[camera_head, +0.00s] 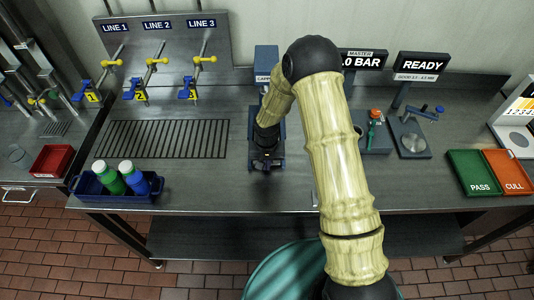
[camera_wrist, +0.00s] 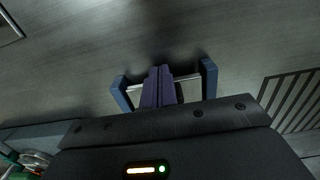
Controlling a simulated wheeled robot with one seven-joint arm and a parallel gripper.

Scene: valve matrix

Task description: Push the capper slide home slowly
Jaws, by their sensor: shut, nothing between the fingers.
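The capper (camera_head: 266,60) stands at the back of the bench as a blue block with a partly hidden label, and my arm covers much of it. My gripper (camera_head: 266,158) points down at the capper's front end. In the wrist view, my gripper's fingers (camera_wrist: 160,84) are closed together with nothing between them. A blue bracket (camera_wrist: 209,78) stands to their right and another (camera_wrist: 121,93) to their left, with pale rod pieces running inward from both. These look like the capper slide's front part. Whether the fingers touch it cannot be told.
A blue crate (camera_head: 90,190) with green and blue bottles stands front left. A slotted drain (camera_head: 165,139) lies left of my gripper. Green PASS (camera_head: 470,172) and orange CULL (camera_head: 505,170) trays are at the right. The bench front beside my gripper is clear.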

